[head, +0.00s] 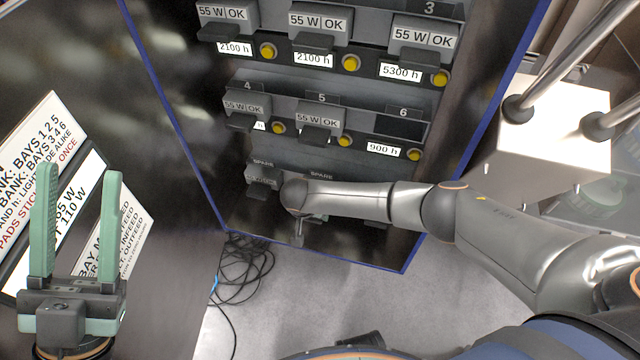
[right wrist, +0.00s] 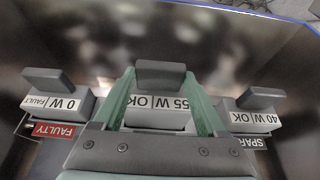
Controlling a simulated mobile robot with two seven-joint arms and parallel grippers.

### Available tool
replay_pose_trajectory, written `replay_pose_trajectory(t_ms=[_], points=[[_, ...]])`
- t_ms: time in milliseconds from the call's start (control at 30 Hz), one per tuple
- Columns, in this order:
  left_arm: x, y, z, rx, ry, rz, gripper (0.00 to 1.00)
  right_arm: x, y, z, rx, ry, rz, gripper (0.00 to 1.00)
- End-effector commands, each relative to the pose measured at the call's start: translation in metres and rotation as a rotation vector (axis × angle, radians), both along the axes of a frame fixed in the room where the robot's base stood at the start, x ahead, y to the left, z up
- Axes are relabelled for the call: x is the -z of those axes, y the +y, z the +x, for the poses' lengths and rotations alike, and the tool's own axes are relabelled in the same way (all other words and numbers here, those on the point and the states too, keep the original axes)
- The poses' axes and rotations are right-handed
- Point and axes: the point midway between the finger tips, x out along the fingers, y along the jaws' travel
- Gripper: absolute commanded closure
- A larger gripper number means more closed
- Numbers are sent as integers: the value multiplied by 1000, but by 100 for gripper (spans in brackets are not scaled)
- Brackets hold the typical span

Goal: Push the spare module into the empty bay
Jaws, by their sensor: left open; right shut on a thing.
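The spare module (right wrist: 160,112), grey with a 55 W OK label, sits in the bottom row. My right gripper (right wrist: 158,78) is shut on it, one green finger on each side, with its dark handle showing between them. In the head view my right wrist hides most of this module. Bay 6, the empty bay (head: 398,124), is a dark slot at the right end of the middle row, with a 900 h label below it. My left gripper (head: 78,172) is open and empty at the lower left, away from the rack and in front of the sign panel.
Beside the held module are a 0 W FAULT module (right wrist: 62,103) over a red FAULTY tag and a 40 W OK module (right wrist: 254,118) by a SPARE tag. Bays 1 to 5 hold 55 W modules (head: 320,120). Black cables (head: 245,275) lie on the floor.

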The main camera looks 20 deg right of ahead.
Motion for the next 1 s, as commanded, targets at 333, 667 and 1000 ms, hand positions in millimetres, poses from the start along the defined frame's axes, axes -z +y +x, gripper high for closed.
replay_pose_trajectory(t_ms=[333,667,1000], points=[[-9,0,0,0,0,0,50,-3,8,-9,-3,-1,0,100],[-23,0,0,0,0,0,50,-3,26,-37,-3,-1,0,100],[-30,0,0,0,0,0,50,-1,39,-57,-1,-3,0,100]])
